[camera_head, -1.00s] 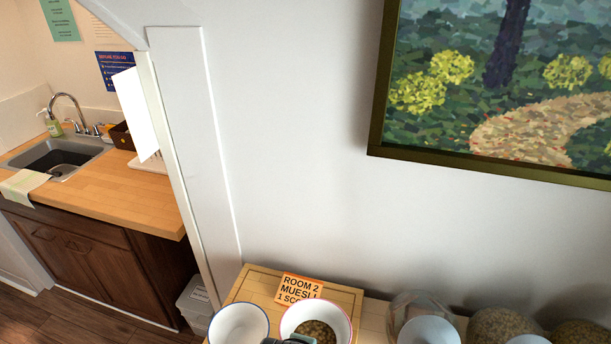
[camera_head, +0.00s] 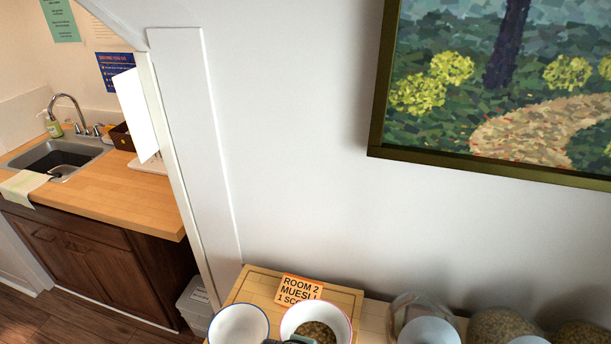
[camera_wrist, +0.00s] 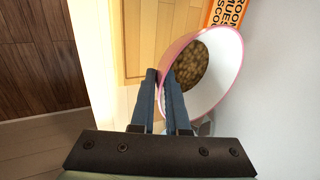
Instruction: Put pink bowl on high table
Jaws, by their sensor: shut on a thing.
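The pink bowl (camera_head: 335,316) is white inside with a pink rim and holds brown muesli (camera_head: 316,333). It is at the bottom of the head view, over or on a light wooden tray (camera_head: 262,283). In the wrist view the bowl (camera_wrist: 226,85) is right of centre. My gripper (camera_wrist: 164,78) is shut on the bowl's near rim, with one finger on each side of the wall. In the head view only a small dark part of my gripper (camera_head: 298,340) shows at the bottom edge. Whether the bowl touches the tray is hidden.
A blue-rimmed bowl (camera_head: 239,325) stands close left of the pink bowl. An orange muesli card (camera_head: 299,289) is behind it. Glass jars (camera_head: 497,326) and white bowls or scoops (camera_head: 429,332) are to the right. A sink counter (camera_head: 130,196) is at the far left.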

